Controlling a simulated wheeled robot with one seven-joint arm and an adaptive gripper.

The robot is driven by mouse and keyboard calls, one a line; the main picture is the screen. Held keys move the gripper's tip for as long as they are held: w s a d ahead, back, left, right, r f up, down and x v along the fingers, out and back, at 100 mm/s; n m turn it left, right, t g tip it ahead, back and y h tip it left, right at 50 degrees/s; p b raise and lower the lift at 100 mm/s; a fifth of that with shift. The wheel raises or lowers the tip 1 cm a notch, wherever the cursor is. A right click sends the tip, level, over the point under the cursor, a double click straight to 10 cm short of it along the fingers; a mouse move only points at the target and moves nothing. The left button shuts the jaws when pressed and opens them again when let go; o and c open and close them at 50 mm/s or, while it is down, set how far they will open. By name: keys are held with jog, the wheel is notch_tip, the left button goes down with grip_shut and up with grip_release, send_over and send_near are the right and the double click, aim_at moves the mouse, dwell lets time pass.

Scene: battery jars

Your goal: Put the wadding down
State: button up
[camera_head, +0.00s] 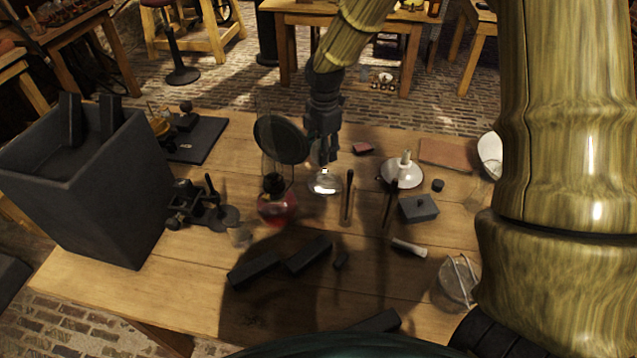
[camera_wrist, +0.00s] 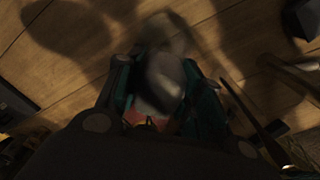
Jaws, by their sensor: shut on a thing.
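My gripper (camera_head: 325,152) hangs over the middle of the wooden table, pointing down. In the wrist view its two dark teal fingers (camera_wrist: 160,85) are shut on a pale grey, rounded lump, which I take to be the wadding (camera_wrist: 164,76). A second pale, blurred shape lies just beyond it there. In the head view a pale, shiny thing (camera_head: 325,183) shows right under the fingertips; I cannot tell whether it is the wadding or glassware. The fingers hide most of the held lump in the head view.
A glass jar with red liquid (camera_head: 277,208) stands close left of my gripper, with a dark round disc (camera_head: 281,139) above it. A white candle dish (camera_head: 403,174) and dark box (camera_head: 418,208) are to the right. A large dark bin (camera_head: 100,190) stands left. Dark bars (camera_head: 255,270) lie in front.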

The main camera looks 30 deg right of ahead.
aim_at(322, 185)
jog(key=shift+s+d+f+p, duration=0.1)
jog(key=shift+f+p, duration=0.3)
jog(key=shift+f, duration=2.1)
jog(key=shift+d+f+p, duration=0.1)
jog(key=shift+f+p, duration=0.3)
jog(key=shift+f, duration=2.1)
jog(key=shift+a+f, duration=0.1)
jog(key=o, duration=0.8)
notch_tip(322, 185, up, 12)
jog(key=shift+r+b, duration=0.15)
jog(key=shift+b, duration=0.55)
